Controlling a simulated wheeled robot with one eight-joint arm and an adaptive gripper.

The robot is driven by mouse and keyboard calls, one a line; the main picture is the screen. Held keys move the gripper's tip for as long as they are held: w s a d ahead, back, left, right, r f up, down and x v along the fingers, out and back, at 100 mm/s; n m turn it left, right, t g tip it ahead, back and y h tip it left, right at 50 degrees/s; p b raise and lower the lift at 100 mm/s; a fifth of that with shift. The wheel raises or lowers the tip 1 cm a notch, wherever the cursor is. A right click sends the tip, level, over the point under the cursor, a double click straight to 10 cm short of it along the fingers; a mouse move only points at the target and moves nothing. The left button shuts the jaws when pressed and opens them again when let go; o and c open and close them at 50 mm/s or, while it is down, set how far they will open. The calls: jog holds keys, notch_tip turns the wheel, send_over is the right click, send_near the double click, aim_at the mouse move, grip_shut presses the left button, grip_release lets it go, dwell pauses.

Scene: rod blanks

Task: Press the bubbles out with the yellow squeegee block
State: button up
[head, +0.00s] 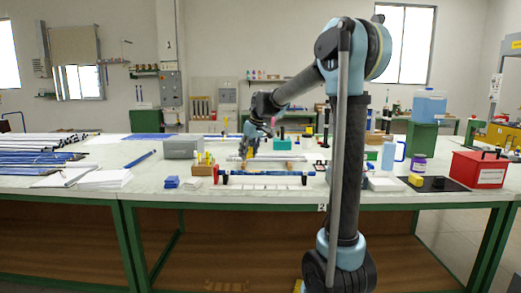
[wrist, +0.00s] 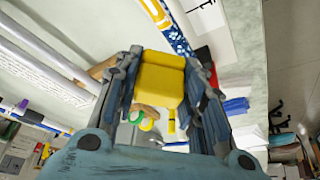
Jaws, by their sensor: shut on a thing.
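My gripper (wrist: 158,85) is shut on a yellow block (wrist: 160,78), which sits between its two fingers in the wrist view. I take it as the squeegee block. In the head view my gripper (head: 249,148) is above the table's middle, over the far side of a rod with blue wrap (head: 270,173); the block is too small there to tell. In the wrist view a rod with blue patterned wrap and a yellow stretch (wrist: 172,32) runs past the block's far end, apart from it in the picture. Bubbles cannot be made out.
A wooden holder with pens (head: 205,168) and blue blocks (head: 171,182) stand left of the rod. Another yellow block (head: 416,180) lies on a black mat (head: 440,184) at right, beside a red box (head: 479,169). Several rods (head: 40,160) lie far left.

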jog(key=shift+r, duration=1.25)
jog(key=shift+s, duration=0.1)
